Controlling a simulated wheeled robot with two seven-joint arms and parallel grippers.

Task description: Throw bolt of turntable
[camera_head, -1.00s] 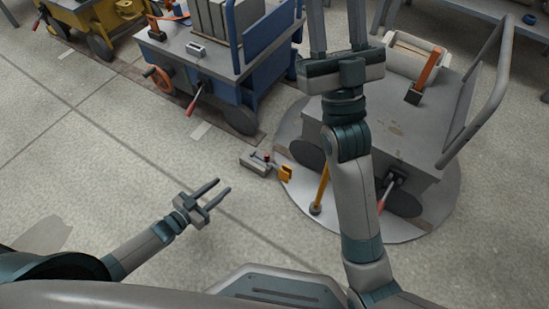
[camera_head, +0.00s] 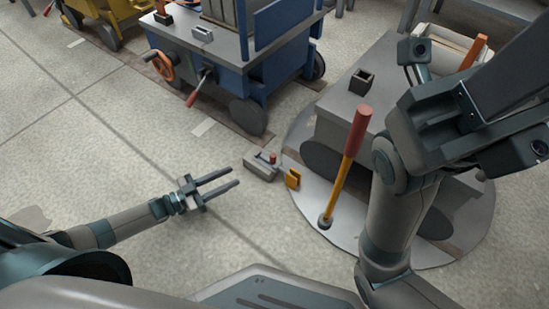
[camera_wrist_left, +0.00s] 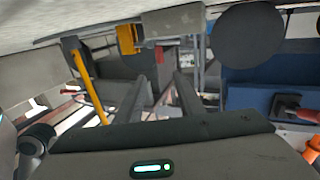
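The turntable is a round grey plate (camera_head: 408,247) on the floor under a grey cart. At its left edge sits a small grey bolt housing (camera_head: 260,169) with a red knob (camera_head: 273,156), beside a yellow bracket (camera_head: 292,179). My left gripper (camera_head: 234,177) is open and empty, its fingers pointing at the housing from the left with a short gap. In the left wrist view the yellow bracket (camera_wrist_left: 127,40) and red knob (camera_wrist_left: 158,55) show beyond the two spread fingers. My right gripper (camera_head: 480,100) is at the upper right; its fingertips cannot be made out.
A yellow lever with a red grip (camera_head: 357,132) stands tilted on the plate. The grey cart (camera_head: 345,122) is partly hidden by my right arm. A blue cart (camera_head: 240,80) stands at the back. Floor around my left arm is clear.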

